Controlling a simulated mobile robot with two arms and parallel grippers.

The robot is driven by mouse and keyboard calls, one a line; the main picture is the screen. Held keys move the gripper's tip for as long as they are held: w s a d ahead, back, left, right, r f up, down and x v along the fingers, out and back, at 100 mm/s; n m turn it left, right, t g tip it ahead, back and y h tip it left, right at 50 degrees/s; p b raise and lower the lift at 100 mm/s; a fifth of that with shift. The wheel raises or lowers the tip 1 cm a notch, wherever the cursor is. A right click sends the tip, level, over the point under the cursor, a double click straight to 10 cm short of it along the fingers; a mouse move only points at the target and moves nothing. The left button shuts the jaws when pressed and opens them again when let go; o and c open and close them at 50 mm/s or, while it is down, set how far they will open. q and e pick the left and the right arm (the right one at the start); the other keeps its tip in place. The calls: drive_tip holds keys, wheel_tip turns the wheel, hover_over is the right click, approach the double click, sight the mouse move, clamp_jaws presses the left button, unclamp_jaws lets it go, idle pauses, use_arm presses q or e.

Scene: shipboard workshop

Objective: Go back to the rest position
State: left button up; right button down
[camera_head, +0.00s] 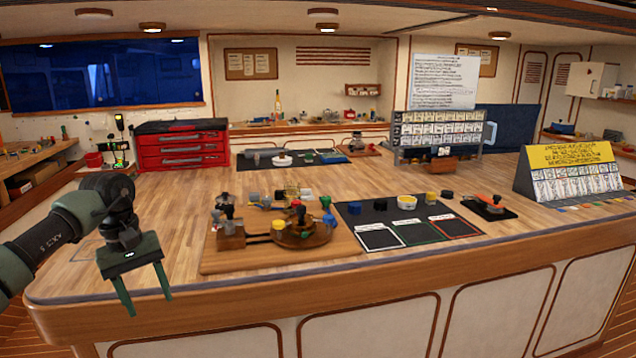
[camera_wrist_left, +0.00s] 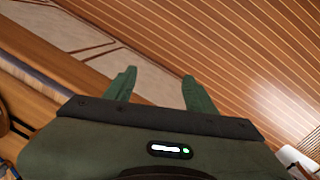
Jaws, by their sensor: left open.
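My left gripper (camera_head: 143,291) comes in from the left in the head view. It hangs fingers down at the front left edge of the wooden workbench (camera_head: 190,190), with its two green fingers apart and nothing between them. In the left wrist view the open fingers (camera_wrist_left: 160,90) show against the plank floor (camera_wrist_left: 220,50) and the bench's side panel (camera_wrist_left: 50,40). My right gripper does not show in either view.
A wooden board (camera_head: 225,262) with knobs and a round turntable lies right of my left gripper. A dark mat (camera_head: 375,215) with outlined squares, a red toolbox (camera_head: 180,148) and a yellow sign stand (camera_head: 570,155) are on the bench. The bench's left part is mostly clear.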

use_arm(q)
drive_tip(key=w+d+f+n+t+h, duration=0.1)
drive_tip(key=w+d+f+n+h, duration=0.1)
drive_tip(key=d+f+n+h, duration=0.7)
drive_tip(key=w+d+f+n+t+h, duration=0.15)
drive_tip(key=d+f+n, duration=0.25)
drive_tip(key=d+f, duration=0.65)
wheel_tip(320, 180, down, 12)
drive_tip(key=s+d+n+t, duration=0.15)
drive_tip(key=n+t, duration=0.65)
drive_tip(key=n, duration=1)
drive_tip(key=s+a+f+n+g+y, duration=0.1)
drive_tip(key=s+a+f+n+y, duration=0.3)
drive_tip(key=s+f+n, duration=0.7)
drive_tip(key=s+a+f+n+y, duration=0.45)
drive_tip(key=s+f+n, duration=0.35)
drive_tip(key=f, duration=0.5)
drive_tip(key=s+f+n+g+y, duration=0.1)
drive_tip(key=s+f+n+g, duration=0.2)
drive_tip(key=s, duration=0.9)
drive_tip(key=s+a+f+n+g+y, duration=0.1)
drive_tip(key=s+f+n, duration=0.4)
drive_tip(key=s, duration=0.7)
drive_tip(key=s+f+n+g+y, duration=0.1)
drive_tip(key=s+f+n+g, duration=0.3)
drive_tip(key=s, duration=0.8)
drive_tip(key=shift+s+a+f+n+g, duration=0.15)
drive_tip(key=shift+a+n+g, duration=0.15)
drive_tip(key=shift+a+g, duration=0.05)
